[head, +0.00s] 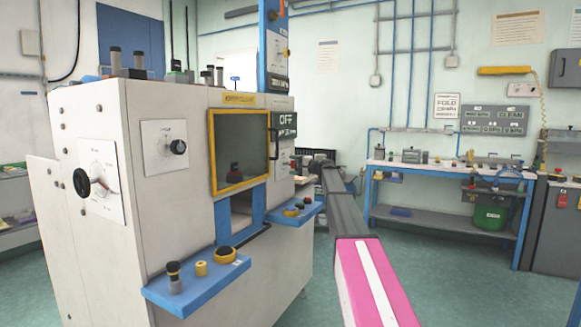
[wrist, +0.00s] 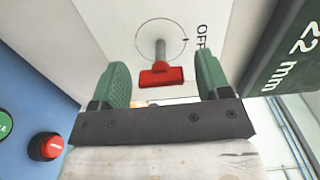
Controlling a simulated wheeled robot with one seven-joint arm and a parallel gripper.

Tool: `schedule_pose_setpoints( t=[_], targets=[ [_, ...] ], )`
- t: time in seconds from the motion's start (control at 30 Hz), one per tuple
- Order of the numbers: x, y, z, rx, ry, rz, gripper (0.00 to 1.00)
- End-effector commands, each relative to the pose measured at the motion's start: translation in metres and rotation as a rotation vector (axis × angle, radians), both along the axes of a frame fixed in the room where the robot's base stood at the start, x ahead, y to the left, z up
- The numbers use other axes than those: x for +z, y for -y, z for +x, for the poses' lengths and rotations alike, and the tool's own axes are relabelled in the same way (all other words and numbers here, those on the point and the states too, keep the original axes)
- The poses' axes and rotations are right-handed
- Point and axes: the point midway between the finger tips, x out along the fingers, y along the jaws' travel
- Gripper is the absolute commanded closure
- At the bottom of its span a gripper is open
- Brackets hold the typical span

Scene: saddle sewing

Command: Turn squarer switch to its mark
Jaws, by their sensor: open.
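In the wrist view, a red switch handle (wrist: 161,77) stands out on a grey shaft from a pale panel (wrist: 120,25). A thin circle with a small dark tick at its right surrounds the shaft, and OFF is printed to the right. My gripper (wrist: 162,66) is open, its green fingers left and right of the red handle with gaps on both sides. The handle lies crosswise, nearly level in the picture. In the head view my arm reaches to the right side of the white machine (head: 180,230); the switch and fingertips cannot be made out there.
A red push button (wrist: 46,146) on a blue panel is at the left in the wrist view. A dark green block marked 22 mm (wrist: 295,50) is close at the right. In the head view, a blue shelf (head: 195,285) juts from the machine, and a workbench (head: 450,170) stands behind.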

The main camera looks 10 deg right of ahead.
Motion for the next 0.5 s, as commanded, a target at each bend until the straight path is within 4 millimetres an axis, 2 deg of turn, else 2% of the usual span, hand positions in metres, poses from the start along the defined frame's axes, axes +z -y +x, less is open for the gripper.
schedule_pose_setpoints(
  t=[0.3, 0.5],
  targets=[
    [0.0, 0.049, -0.037, -0.002, 0.0, -0.001, 0.3],
    [0.0, 0.068, -0.05, 0.0, 0.0, -0.001, 0.3]
  ],
)
